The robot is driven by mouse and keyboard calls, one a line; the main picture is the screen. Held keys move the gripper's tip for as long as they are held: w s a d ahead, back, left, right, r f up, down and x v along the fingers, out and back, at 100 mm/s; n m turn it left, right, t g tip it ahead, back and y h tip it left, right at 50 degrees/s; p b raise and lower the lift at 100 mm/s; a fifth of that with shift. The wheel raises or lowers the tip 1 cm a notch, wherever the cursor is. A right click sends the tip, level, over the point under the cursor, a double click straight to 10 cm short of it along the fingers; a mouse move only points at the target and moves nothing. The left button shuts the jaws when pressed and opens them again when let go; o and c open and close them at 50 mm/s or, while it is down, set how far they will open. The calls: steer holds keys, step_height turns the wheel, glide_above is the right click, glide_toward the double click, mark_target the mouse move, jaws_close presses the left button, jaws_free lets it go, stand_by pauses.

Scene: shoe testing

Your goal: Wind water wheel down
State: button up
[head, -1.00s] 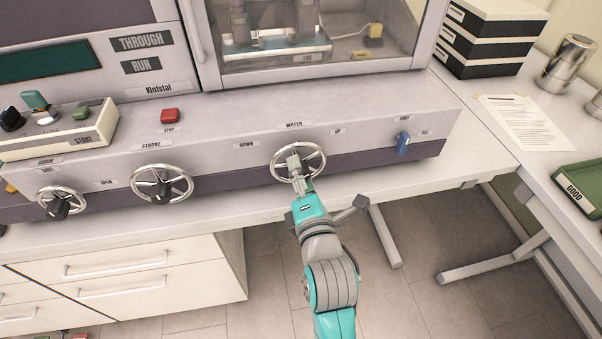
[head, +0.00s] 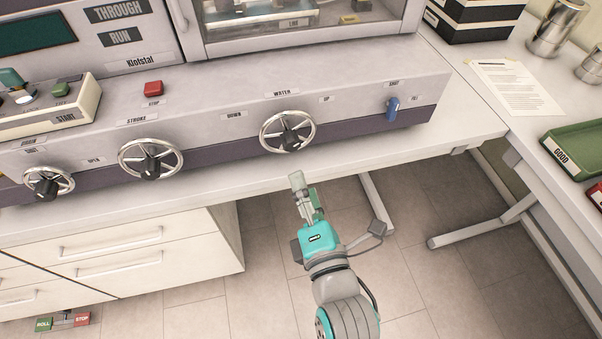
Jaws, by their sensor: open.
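The water wheel (head: 287,132) is a silver handwheel with spokes and a black hub on the front of the grey machine. The label WATER is above it, DOWN to its left and UP to its right. My gripper (head: 303,187) is open and empty, below and in front of the water wheel and apart from it. The whole wheel shows with nothing covering it.
The stroke wheel (head: 151,159) and another handwheel (head: 49,183) are to the left on the same panel. A blue lever (head: 392,108) is to the right. The white bench edge (head: 270,187) runs under the panel. A green tray (head: 580,150) lies at the right.

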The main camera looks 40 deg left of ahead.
mark_target(292, 147)
steer(key=shift+s+d, duration=0.2)
stand_by(0.3)
steer(key=w+a+m, duration=0.2)
steer(key=a+m, duration=0.1)
steer(key=m, duration=0.7)
steer(key=w+a+m, duration=0.3)
steer(key=m, duration=0.8)
steer(key=w+a+m, duration=0.2)
steer(key=m, duration=0.8)
steer(key=shift+w+a, duration=0.35)
steer(key=shift+a, duration=0.05)
